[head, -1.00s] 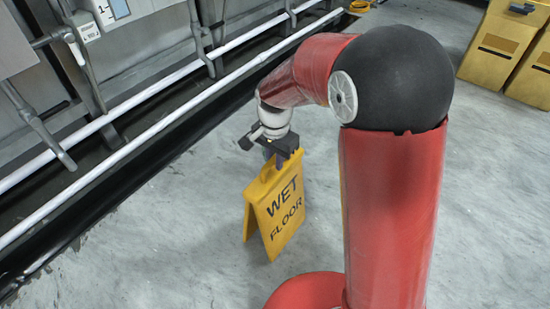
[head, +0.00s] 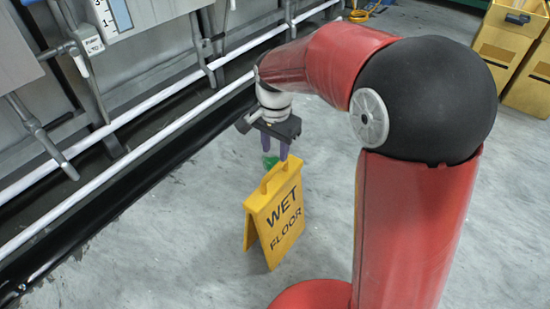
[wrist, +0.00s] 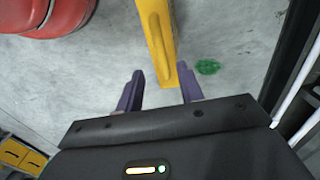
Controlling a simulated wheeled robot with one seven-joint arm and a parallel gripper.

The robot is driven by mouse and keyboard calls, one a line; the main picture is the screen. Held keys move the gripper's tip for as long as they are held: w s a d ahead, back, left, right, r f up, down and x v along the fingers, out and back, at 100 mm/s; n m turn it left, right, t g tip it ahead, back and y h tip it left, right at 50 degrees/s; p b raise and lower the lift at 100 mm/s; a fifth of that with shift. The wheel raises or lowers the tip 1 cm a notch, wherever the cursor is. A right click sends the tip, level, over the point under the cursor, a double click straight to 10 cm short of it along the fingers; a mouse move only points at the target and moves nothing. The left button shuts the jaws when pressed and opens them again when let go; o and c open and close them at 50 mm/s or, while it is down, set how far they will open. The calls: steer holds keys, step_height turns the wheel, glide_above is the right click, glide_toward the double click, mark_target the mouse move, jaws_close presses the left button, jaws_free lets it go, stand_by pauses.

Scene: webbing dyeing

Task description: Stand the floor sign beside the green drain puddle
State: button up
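The yellow floor sign (head: 276,215), marked WET FLOOR, stands upright and spread on the grey floor in the head view. Its top edge also shows in the wrist view (wrist: 158,40). My gripper (head: 276,155) is just above the sign's top handle, its purple fingers pointing down. In the wrist view my gripper (wrist: 160,88) has its fingers apart, with the sign's top beyond and between them and a gap to each finger. The green puddle (wrist: 208,67) lies on the floor close beside the sign; in the head view it is partly hidden behind the fingers.
A dark drain channel (head: 130,185) with white pipes (head: 120,165) runs along the wall at left. Yellow bins (head: 510,50) stand at the back right. A yellow coiled item (head: 358,15) lies at the far back. Open floor surrounds the sign.

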steer(key=shift+d+r, duration=0.1)
steer(key=shift+r, duration=1.6)
steer(key=s+d+r+n+t, duration=0.2)
steer(key=s+d, duration=0.4)
steer(key=s, duration=0.4)
steer(key=s+d+r+n+t, duration=0.3)
steer(key=s+d, duration=0.4)
steer(key=s, duration=0.3)
steer(key=r+n, duration=0.1)
steer(key=n, duration=0.1)
steer(key=shift+d+n+t, duration=0.3)
steer(key=shift+s, duration=0.1)
step_height(320, 180, up, 8)
steer(key=p, duration=0.8)
